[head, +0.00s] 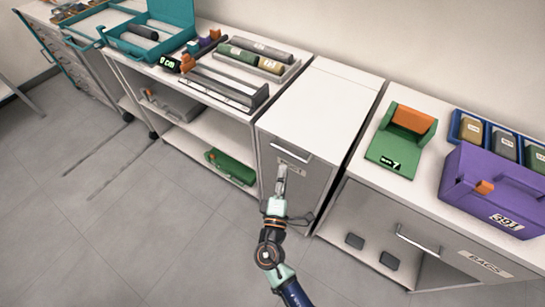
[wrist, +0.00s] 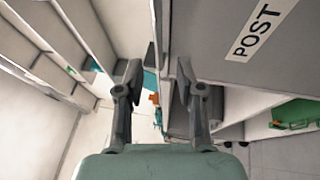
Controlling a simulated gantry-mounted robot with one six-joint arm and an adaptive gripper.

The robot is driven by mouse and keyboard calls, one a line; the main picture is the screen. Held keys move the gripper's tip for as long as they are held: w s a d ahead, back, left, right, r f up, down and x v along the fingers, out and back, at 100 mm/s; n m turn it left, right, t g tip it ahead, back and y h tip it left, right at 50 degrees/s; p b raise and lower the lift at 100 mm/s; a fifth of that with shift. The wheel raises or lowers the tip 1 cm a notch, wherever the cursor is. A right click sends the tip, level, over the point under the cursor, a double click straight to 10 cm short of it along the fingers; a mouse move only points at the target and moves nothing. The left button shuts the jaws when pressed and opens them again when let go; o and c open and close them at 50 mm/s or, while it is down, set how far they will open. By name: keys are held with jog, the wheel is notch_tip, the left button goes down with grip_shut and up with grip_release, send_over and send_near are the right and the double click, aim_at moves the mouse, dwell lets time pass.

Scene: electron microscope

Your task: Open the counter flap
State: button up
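A narrow grey unit with a white top (head: 318,105) stands between two counters. Its front panel (head: 308,182) has a bar handle (head: 291,151) near the top edge and a label below it, which reads POST (wrist: 262,28) in the wrist view. The panel looks shut. I cannot tell for sure which part is the counter flap. My gripper (head: 283,172) is in front of this panel, just below the handle. In the wrist view my gripper (wrist: 156,78) is open, with a narrow upright strip, perhaps the handle, showing between the fingers. Contact cannot be told.
The right counter holds a green block with an orange top (head: 402,133) and a purple case (head: 492,190); below is a drawer marked BAGS (head: 484,262). The left bench holds a grey tray (head: 222,85) and an open teal case (head: 150,35). The floor (head: 150,220) in front is clear.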

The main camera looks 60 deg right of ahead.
aim_at(287, 152)
jog(key=b+x, duration=0.1)
jog(key=x, duration=0.6)
jog(key=shift+d+r, duration=0.15)
jog(key=shift+d, duration=0.25)
grip_shut()
